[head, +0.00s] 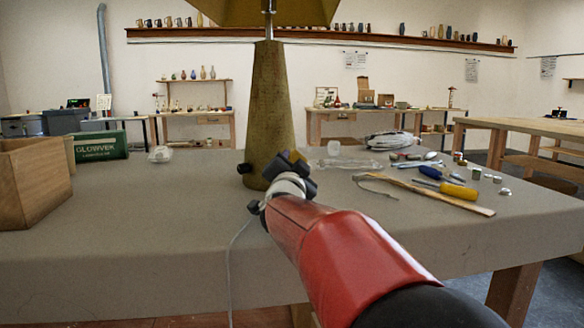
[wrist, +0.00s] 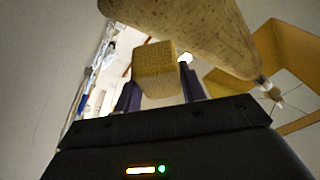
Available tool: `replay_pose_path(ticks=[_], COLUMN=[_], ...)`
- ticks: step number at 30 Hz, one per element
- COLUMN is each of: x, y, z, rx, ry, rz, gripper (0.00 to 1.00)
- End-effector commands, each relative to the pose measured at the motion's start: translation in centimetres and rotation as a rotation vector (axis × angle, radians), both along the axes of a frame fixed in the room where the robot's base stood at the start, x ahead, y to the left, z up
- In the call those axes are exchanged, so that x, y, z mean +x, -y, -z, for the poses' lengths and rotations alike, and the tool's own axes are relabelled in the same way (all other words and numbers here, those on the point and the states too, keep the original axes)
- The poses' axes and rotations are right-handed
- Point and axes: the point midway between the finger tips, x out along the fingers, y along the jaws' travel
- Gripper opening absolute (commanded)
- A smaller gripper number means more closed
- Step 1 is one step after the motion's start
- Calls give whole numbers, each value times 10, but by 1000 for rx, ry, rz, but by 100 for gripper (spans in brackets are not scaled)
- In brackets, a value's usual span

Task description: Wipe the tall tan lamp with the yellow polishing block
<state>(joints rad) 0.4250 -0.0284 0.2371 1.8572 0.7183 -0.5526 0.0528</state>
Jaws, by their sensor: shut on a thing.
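The tall tan lamp (head: 269,100) stands upright on the grey table (head: 140,200). Its tapered body and part of its tan shade (head: 300,12) show in the head view. In the wrist view the lamp body (wrist: 195,25) crosses the top, with the shade (wrist: 285,75) at the right. My gripper (head: 293,160) is in front of the lamp's lower body in the head view. In the wrist view my gripper (wrist: 158,90) is shut on the yellow polishing block (wrist: 156,68). The block is close to the lamp body; I cannot tell whether they touch. The block is hidden in the head view.
A wooden box (head: 30,182) and a green carton (head: 100,146) stand at the left. A yellow-handled screwdriver (head: 455,190), a wooden stick (head: 440,196) and several small parts lie at the right. A thin cord hangs over the table's front edge. The table's front left is clear.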

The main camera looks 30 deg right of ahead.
Motion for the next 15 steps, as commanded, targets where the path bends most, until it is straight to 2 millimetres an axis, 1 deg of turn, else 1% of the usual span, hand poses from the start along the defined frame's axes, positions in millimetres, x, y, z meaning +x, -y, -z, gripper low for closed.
replay_pose_path(ticks=[3, 12, 15], x=[-4, -5, -9], y=[-1, -1, -3], z=[0, -1, -1], rx=[0, 0, -1], ry=[0, 0, 1], rz=[0, 0, 0], gripper=[22, 22, 22])
